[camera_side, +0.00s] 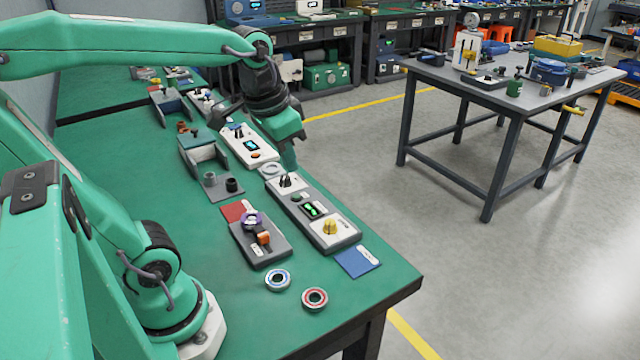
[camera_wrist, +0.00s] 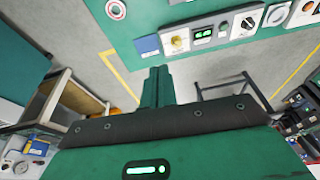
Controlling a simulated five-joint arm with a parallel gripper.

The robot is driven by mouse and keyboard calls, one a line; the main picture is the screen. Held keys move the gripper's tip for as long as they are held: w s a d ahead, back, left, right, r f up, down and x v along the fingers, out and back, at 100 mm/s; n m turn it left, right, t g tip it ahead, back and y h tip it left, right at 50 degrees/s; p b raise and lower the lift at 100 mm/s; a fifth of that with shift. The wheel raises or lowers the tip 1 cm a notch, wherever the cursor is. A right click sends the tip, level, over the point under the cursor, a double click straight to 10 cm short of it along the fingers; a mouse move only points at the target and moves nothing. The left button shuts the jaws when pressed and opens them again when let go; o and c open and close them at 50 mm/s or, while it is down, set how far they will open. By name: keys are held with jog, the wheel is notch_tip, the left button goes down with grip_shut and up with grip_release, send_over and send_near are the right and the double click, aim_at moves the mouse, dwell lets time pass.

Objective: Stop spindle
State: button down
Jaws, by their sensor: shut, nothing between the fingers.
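A long grey-white control box (camera_side: 316,213) lies on the green bench. It carries a black rotary knob (camera_side: 286,181), a green-lit display (camera_side: 312,210) and a yellow knob (camera_side: 329,227). In the wrist view the yellow knob (camera_wrist: 178,41) and black knob (camera_wrist: 248,22) show at the top. A grey fixture (camera_side: 262,245) with a purple ring (camera_side: 251,221) and an orange block stands left of the box; I cannot tell whether anything on it spins. My gripper (camera_side: 289,163) is shut and empty, its tip near the black-knob end of the box; contact cannot be told. Its closed fingers show in the wrist view (camera_wrist: 157,80).
A second box (camera_side: 249,146) with a blue display and a grey fixture (camera_side: 208,172) stand farther back. A blue-ringed bearing (camera_side: 278,280) and a red-ringed bearing (camera_side: 314,299) lie near the front. A blue card (camera_side: 357,262) lies by the right edge.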

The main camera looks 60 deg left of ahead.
jog(key=w+a+g, duration=0.3)
jog(key=w+a, duration=0.1)
jog(key=w, duration=0.1)
jog(key=m+g+h, duration=0.2)
jog(key=g+h, duration=0.2)
jog(key=g, duration=0.3)
send_over(298, 195)
notch_tip(298, 195, down, 13)
jog(key=shift+a, duration=0.15)
jog(key=shift+f, duration=4.3)
jog(key=shift+f, duration=0.8)
